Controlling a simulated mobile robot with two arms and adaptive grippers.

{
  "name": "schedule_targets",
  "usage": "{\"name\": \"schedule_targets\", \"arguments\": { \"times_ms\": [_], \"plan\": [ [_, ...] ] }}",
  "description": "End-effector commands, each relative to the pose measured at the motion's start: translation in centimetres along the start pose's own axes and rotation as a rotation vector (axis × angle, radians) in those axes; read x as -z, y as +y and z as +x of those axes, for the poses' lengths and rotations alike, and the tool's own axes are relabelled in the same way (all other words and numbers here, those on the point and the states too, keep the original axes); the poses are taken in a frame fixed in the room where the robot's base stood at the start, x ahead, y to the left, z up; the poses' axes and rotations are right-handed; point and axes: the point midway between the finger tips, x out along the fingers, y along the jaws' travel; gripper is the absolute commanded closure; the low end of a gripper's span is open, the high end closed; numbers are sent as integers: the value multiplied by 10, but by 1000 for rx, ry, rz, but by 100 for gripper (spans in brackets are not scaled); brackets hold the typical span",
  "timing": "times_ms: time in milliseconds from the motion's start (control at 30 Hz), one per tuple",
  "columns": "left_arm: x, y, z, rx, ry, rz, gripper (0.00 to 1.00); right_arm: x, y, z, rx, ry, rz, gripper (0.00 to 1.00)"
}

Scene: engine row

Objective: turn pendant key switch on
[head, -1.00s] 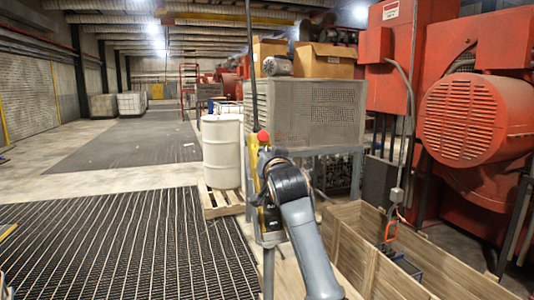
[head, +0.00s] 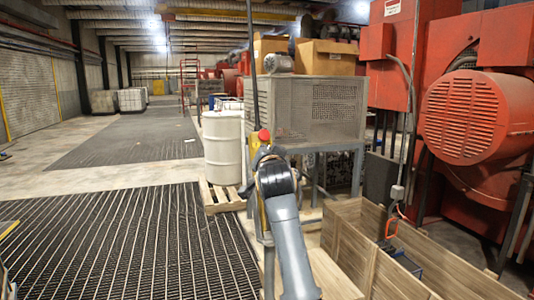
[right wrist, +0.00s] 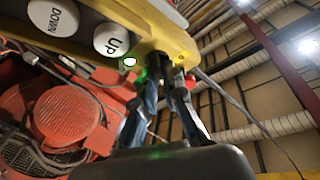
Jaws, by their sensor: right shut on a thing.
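The yellow pendant (head: 264,146) hangs from a black cable in the middle of the head view, with a red button on its top. My right arm's wrist covers most of it there. In the right wrist view the pendant (right wrist: 80,45) fills the upper left, with white UP and DOWN buttons. My right gripper (right wrist: 168,78) is at the pendant's end, with its fingers closed on a small part that looks like the key switch's key. The fingers mostly hide this part, so I cannot tell its angle. My left gripper is not in view.
A grey cabinet (head: 290,105) with cardboard boxes on top stands behind the pendant. A white drum (head: 223,150) stands on a pallet to its left. An open wooden crate (head: 350,255) is at the lower right. Dark floor mat (head: 130,240) lies clear on the left.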

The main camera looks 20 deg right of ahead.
Motion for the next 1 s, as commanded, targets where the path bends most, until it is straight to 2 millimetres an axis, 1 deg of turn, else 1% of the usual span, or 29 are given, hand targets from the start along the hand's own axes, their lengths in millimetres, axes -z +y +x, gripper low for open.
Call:
{"name": "schedule_targets", "arguments": {
  "times_ms": [33,67,100,133,433,567,667,767,1000],
  "plan": [
    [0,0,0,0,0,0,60,0,0,0,0,0,1,85],
    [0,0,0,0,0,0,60,0,0,0,0,0,1,79],
    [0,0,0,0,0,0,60,0,0,0,0,0,1,71],
    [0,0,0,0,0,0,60,0,0,0,0,0,1,68],
    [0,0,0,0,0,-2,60,0,0,-1,1,0,0,68],
    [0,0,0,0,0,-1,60,0,0,-8,1,0,1,68],
    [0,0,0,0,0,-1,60,0,-1,-20,2,0,1,68],
    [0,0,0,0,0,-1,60,0,0,-38,3,1,3,68],
    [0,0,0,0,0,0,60,0,-1,-85,3,1,2,68]
  ]
}}
